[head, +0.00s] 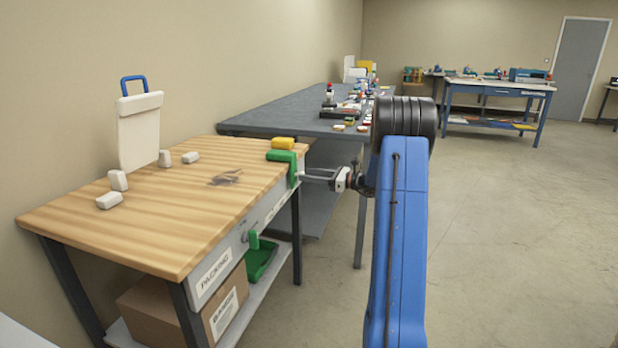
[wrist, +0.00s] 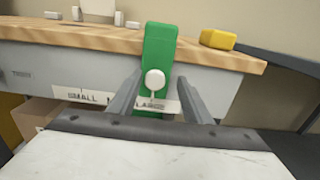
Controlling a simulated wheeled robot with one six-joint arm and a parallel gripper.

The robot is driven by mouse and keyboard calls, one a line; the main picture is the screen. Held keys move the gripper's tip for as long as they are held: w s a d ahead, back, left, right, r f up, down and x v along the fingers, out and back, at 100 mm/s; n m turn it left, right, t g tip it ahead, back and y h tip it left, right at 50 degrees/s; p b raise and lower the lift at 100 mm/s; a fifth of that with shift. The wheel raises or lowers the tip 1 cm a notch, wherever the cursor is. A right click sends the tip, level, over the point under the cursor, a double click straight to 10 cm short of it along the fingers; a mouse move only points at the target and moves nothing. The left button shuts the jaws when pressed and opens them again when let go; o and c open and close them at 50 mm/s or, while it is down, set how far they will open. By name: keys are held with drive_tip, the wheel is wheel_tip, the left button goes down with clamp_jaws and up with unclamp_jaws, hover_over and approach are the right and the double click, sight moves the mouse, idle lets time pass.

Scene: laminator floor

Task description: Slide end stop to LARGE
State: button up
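The green end stop (head: 291,168) hooks over the front edge of the wooden packing table, near its right end. In the wrist view the end stop (wrist: 158,48) shows a round white knob (wrist: 155,80) with a thin pointer below it. A white label strip (wrist: 82,96) on the table front reads SMALL, a partly hidden M word, and LARGE. The pointer stands over the LARGE end. My gripper (wrist: 160,78) is open, with one finger on each side of the knob. Gaps show beside the knob. It also shows in the head view (head: 306,174), beside the stop.
A yellow block (head: 283,143) lies behind the stop. Several white blocks and a white bag-shaped board (head: 139,130) are on the wooden tabletop (head: 185,210). A green tray (head: 262,262) and cardboard box are below. A grey table (head: 270,122) stands beyond; floor at right is clear.

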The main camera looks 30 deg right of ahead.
drive_tip(key=v, duration=1.7)
drive_tip(key=shift+s, duration=0.2)
drive_tip(key=shift+d+f, duration=0.1)
drive_tip(key=s+a+r+n+g, duration=0.1)
drive_tip(key=a+r+n+g, duration=0.15)
drive_tip(key=a, duration=0.75)
drive_tip(key=s+a+r+n+g, duration=0.1)
drive_tip(key=a+n+g, duration=0.3)
drive_tip(key=a, duration=0.6)
drive_tip(key=s+a+n+g+h, duration=0.2)
drive_tip(key=s+a+n+g, duration=0.35)
drive_tip(key=a, duration=0.95)
drive_tip(key=s+a+f+n+h, duration=0.15)
drive_tip(key=s+a+n, duration=0.25)
drive_tip(key=s, duration=0.4)
drive_tip(key=s+a+n+h, duration=0.3)
drive_tip(key=s+a, duration=0.2)
drive_tip(key=s, duration=0.2)
drive_tip(key=s+f+n+t+h, duration=0.2)
drive_tip(key=s+n+h, duration=0.2)
drive_tip(key=s+n, duration=0.5)
drive_tip(key=s, duration=0.3)
drive_tip(key=shift+s+d+f+t, duration=0.25)
drive_tip(key=shift+s+f+t, duration=0.05)
drive_tip(key=shift+s, duration=0.05)
